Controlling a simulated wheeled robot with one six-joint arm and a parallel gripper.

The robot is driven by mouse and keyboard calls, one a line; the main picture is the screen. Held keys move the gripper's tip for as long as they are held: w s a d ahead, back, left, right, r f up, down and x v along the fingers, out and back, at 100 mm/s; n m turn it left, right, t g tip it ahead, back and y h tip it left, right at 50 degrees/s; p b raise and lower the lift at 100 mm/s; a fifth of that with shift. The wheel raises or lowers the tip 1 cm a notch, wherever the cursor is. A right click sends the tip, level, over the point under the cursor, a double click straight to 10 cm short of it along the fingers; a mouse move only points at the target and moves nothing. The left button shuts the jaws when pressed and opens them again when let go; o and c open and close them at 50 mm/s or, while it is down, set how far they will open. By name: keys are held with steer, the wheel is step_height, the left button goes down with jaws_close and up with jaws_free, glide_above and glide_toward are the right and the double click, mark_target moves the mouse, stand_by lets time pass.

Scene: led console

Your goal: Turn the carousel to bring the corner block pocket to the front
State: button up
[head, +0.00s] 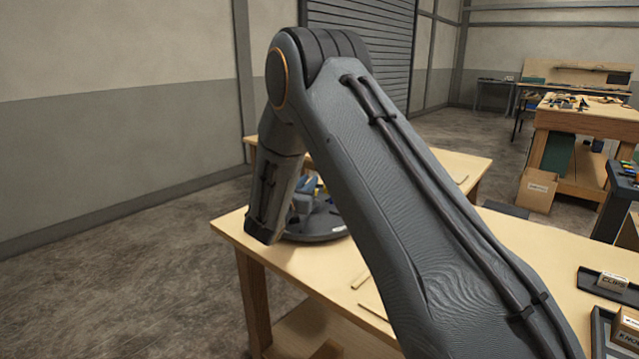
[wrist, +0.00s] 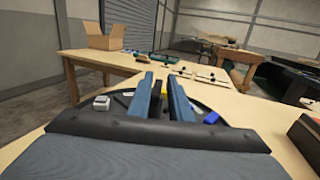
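The carousel is a dark round tray (head: 318,228) on the wooden table in the head view, mostly hidden behind my arm. In the wrist view its dark disc (wrist: 213,131) shows around and beyond my fingers. A light grey block (wrist: 101,103) sits on its left side and a blue piece (wrist: 211,117) on its right side. I cannot tell which pocket belongs to the corner block. My gripper (wrist: 164,92) reaches over the carousel, its two blue fingers apart with a narrow gap. Nothing held is clearly visible between them. Contact with the carousel cannot be made out.
The wooden table (head: 290,265) carries thin strips of wood near its middle. Trays with small boxes (head: 607,281) stand at the right. In the wrist view, an open cardboard box (wrist: 104,37) stands on another table behind the carousel, beside several small parts.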

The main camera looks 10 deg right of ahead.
step_height(320, 180, down, 2)
steer(key=shift+w+f, duration=0.1)
steer(key=shift+f, duration=0.15)
steer(key=p+x, duration=0.1)
steer(key=x, duration=0.5)
steer(key=shift+f, duration=0.15)
steer(key=shift+p+x, duration=0.3)
steer(key=shift+x, duration=0.5)
jaws_close()
